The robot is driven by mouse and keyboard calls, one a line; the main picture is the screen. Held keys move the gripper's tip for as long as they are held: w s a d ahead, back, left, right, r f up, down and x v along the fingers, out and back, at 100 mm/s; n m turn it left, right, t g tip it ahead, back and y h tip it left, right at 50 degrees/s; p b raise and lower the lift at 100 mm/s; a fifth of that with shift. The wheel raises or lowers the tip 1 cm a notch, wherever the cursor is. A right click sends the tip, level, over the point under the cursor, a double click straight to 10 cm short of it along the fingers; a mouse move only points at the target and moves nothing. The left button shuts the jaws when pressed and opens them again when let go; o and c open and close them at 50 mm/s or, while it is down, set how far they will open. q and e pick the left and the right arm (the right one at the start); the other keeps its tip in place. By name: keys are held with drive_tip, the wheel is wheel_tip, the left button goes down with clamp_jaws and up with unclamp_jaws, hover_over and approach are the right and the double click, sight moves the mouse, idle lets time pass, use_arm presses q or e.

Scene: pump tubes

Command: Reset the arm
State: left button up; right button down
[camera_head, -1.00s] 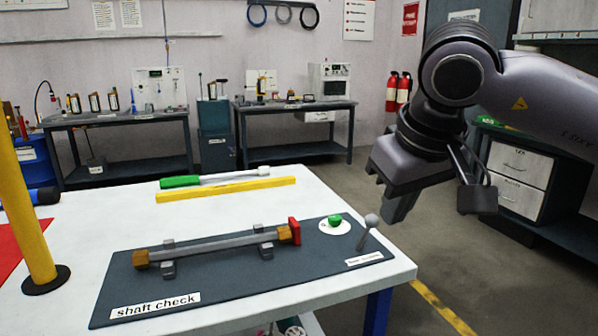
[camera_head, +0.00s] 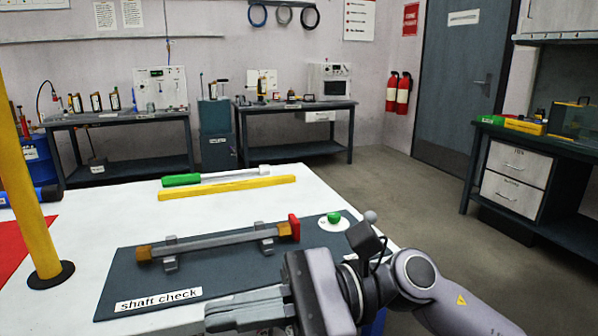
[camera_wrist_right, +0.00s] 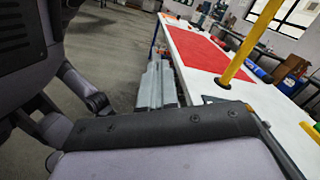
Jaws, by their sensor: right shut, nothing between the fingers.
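My right arm comes in at the bottom right of the head view, bent so that its gripper (camera_head: 225,313) points left. The gripper is at the front edge of the white table (camera_head: 90,222), in front of the dark mat (camera_head: 215,272). Its fingers are together with nothing between them. The right wrist view shows the grey fingers (camera_wrist_right: 155,86) pointing forward beside the table. The wrist and gripper hide the mat's near right part. A shaft (camera_head: 205,243) with brass-coloured ends and a red piece (camera_head: 294,227) rests across two grey supports on the mat. My left gripper is not seen.
A green knob (camera_head: 334,217) on a white disc and a grey ball-topped lever (camera_head: 370,216) stand behind my wrist. A yellow bar (camera_head: 228,187) and green-handled tool (camera_head: 182,180) lie farther back. A yellow post (camera_head: 30,195) rises at left. Floor (camera_head: 415,200) right of the table is clear.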

drive_tip(key=w+d+f+n+t+h, duration=0.2)
drive_tip(key=w+d+f+n+t, duration=0.35)
drive_tip(key=n+t, duration=0.8)
drive_tip(key=w+d+f+n+t+h, duration=0.2)
drive_tip(key=w+d+f+n+t, duration=0.5)
drive_tip(key=n, duration=1.2)
drive_tip(key=s+d+f+m+t+h, duration=0.1)
drive_tip(key=s+d+f+m+h, duration=0.25)
drive_tip(key=f+m, duration=0.25)
drive_tip(key=s+d+f+m+h, duration=0.2)
drive_tip(key=f+m+h, duration=0.2)
drive_tip(key=f+m, duration=0.15)
drive_tip(key=s+d+f+m+g+h, duration=0.2)
drive_tip(key=s+d+f+m+g, duration=0.15)
drive_tip(key=s+f+m, duration=0.35)
drive_tip(key=s+d+f+m+g+h, duration=0.2)
drive_tip(key=s+d+f+m+g, duration=0.15)
drive_tip(key=s+f, duration=0.35)
wheel_tip(320, 180, up, 12)
drive_tip(key=w+d+n+p, duration=0.1)
drive_tip(key=p, duration=1.5)
drive_tip(key=shift+d+t, duration=0.15)
drive_tip(key=shift+t, duration=0.3)
drive_tip(key=shift+f, duration=0.1)
